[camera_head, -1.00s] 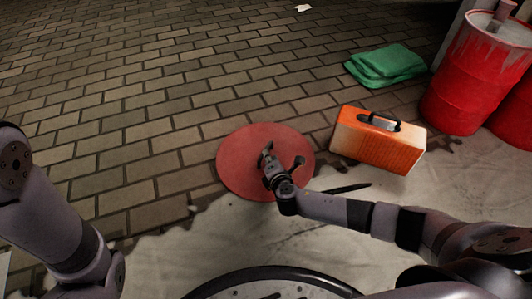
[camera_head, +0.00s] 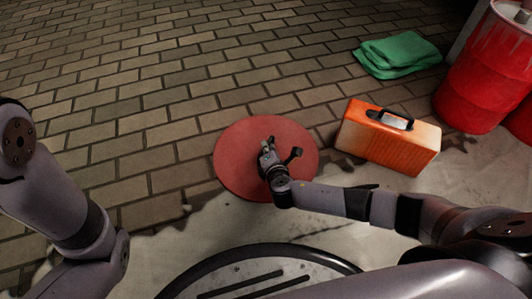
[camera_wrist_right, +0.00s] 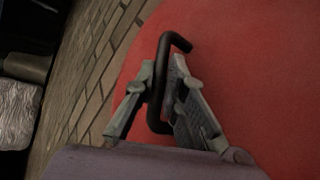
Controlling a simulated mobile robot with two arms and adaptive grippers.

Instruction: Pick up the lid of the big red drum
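The lid (camera_head: 237,165) is a flat round red disc on the floor at the middle of the head view. It fills much of the right wrist view (camera_wrist_right: 260,80), with a bent black bar handle (camera_wrist_right: 161,85) on it. My right gripper (camera_head: 267,147) is over the lid's middle. In the wrist view its two fingers (camera_wrist_right: 164,68) are drawn in on either side of the handle and appear shut on it. The lid looks flat at floor level. The big red drum (camera_head: 484,75) stands at the far right, cut by the frame edge. My left gripper is outside the view.
An orange case (camera_head: 388,140) with a black handle stands right of the lid, close to its edge. A folded green cloth (camera_head: 398,53) lies behind it. A pale sheet (camera_head: 330,225) covers the floor in front. The brick floor behind and left is clear.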

